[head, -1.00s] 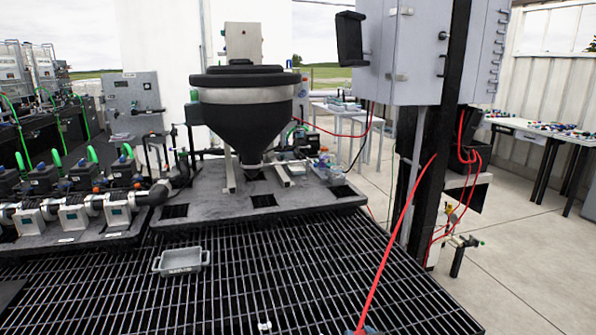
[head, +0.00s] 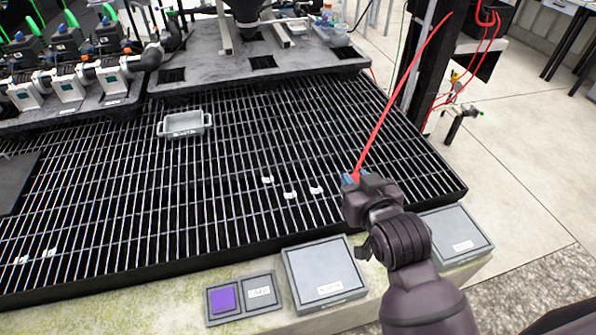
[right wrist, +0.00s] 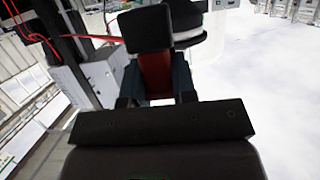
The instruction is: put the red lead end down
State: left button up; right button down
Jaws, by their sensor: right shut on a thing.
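The red lead (head: 392,108) runs taut from the dark post down to my right gripper (head: 354,180) in the head view. My right gripper is shut on the lead's end, over the right part of the black grating (head: 230,215); its height above the bars is hard to tell. In the right wrist view, the red lead end (right wrist: 154,72) shows between the two fingers (right wrist: 157,85), partly hidden by a dark block. My left gripper is not in view.
A grey tray (head: 185,124) and several small white clips (head: 290,195) lie on the grating. Along the front ledge are a purple-button panel (head: 224,299) and grey boxes (head: 322,272) (head: 455,238). The grating's middle is mostly clear. The dark post (head: 428,75) stands at the right.

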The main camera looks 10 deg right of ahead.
jog(key=shift+w+a+r, duration=0.15)
jog(key=shift+w+r, duration=0.1)
jog(key=w+a+f+n+y+b, duration=0.1)
jog(key=w+f, duration=0.1)
jog(key=w, duration=0.4)
jog(key=w+a+f+y+b, duration=0.1)
jog(key=w+a+f+b, duration=0.15)
jog(key=w, duration=0.25)
jog(key=w+d+f, duration=0.1)
jog(key=w+f, duration=0.3)
jog(key=f, duration=0.3)
jog(key=w+d+f+h, duration=0.1)
jog(key=w+d+f, duration=0.1)
jog(key=w+f, duration=0.3)
notch_tip(320, 180, down, 3)
jog(key=shift+f+m, duration=0.1)
jog(key=shift+m, duration=0.2)
